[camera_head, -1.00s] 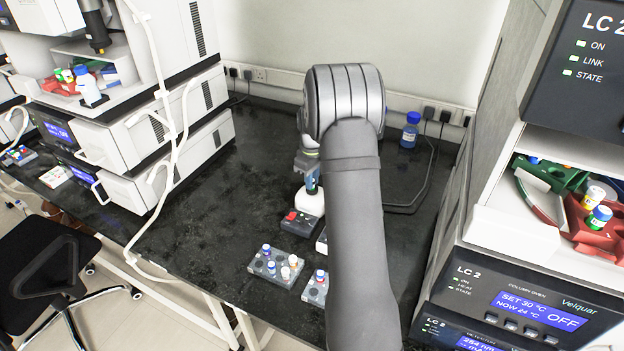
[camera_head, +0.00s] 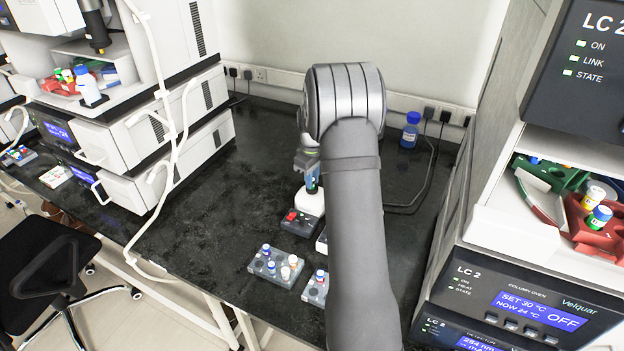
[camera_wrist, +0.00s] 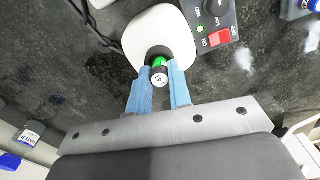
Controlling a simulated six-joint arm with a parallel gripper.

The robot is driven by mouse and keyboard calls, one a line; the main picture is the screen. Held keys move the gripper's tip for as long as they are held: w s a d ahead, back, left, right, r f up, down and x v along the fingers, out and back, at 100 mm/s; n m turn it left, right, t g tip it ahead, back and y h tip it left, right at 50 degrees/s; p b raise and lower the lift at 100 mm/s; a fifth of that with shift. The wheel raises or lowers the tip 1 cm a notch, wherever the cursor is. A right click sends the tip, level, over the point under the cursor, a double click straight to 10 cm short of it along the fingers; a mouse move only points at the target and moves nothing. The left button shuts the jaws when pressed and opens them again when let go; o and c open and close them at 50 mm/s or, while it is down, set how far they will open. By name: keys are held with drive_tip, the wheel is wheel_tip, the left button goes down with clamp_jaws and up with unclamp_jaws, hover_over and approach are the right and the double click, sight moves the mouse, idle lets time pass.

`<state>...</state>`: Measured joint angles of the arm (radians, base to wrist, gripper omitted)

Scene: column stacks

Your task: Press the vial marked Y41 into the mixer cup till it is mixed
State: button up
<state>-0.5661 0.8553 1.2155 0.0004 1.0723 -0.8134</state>
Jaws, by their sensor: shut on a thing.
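The mixer (camera_wrist: 172,22) is a white rounded body; in the head view it (camera_head: 309,204) stands on the dark bench, partly hidden by my arm. The marking is too small to read surely. The vial is at the mixer's cup; its far end is hidden, so I cannot tell how firmly it is pressed. In the head view my gripper (camera_head: 311,180) is just above the mixer.
A dark control box with a red ON/OFF switch (camera_wrist: 217,38) adjoins the mixer. Vial racks (camera_head: 263,272) (camera_head: 311,295) stand nearer the bench's front edge. A blue-capped bottle (camera_head: 410,132) and cables are behind right. The bench left of the mixer is clear.

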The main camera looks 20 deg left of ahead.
drive_tip(key=shift+r, duration=2.8)
